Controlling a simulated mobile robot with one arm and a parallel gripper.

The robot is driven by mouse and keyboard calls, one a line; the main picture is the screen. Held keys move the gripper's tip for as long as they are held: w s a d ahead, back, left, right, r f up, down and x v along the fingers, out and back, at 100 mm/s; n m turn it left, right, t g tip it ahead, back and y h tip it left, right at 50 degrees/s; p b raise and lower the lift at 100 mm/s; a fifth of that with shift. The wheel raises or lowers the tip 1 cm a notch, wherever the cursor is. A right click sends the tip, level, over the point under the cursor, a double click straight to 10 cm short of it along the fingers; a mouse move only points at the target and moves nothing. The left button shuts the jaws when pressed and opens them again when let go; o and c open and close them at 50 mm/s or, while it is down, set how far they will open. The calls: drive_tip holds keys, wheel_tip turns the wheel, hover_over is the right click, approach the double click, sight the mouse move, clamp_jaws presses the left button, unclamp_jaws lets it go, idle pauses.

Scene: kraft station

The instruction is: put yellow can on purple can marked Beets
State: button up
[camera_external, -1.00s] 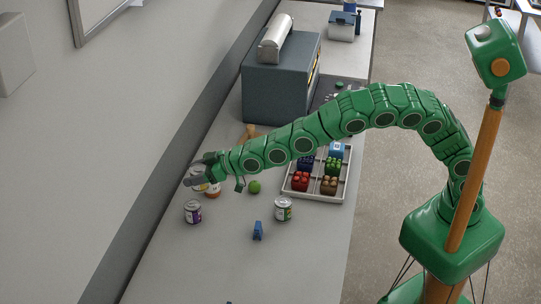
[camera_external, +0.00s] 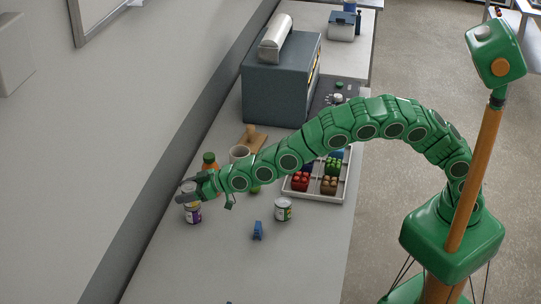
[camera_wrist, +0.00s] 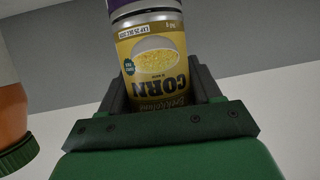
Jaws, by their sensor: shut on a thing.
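My gripper (camera_external: 190,193) is shut on the yellow can, labelled Corn (camera_wrist: 153,60). The wrist view is upside down, and the can's label reads inverted there. The purple can (camera_external: 193,216) stands on the counter directly under my gripper in the external view. Its purple edge (camera_wrist: 135,4) shows at the top of the wrist view, against the far end of the yellow can. The two cans look lined up and touching or nearly so; I cannot tell which. My gripper hides most of the yellow can in the external view.
An orange bottle with a green cap (camera_external: 209,165) stands close behind my gripper.

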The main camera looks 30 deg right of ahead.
drive_tip(key=shift+f, duration=0.1)
drive_tip(key=o, duration=1.2)
drive_tip(key=shift+c, duration=0.2)
drive_tip(key=shift+s+d+r, duration=0.35)
drive_tip(key=shift+d+r, duration=0.05)
drive_tip(key=v, duration=1)
drive_tip(key=shift+s+d, duration=0.2)
drive_tip(key=shift+d, duration=0.2)
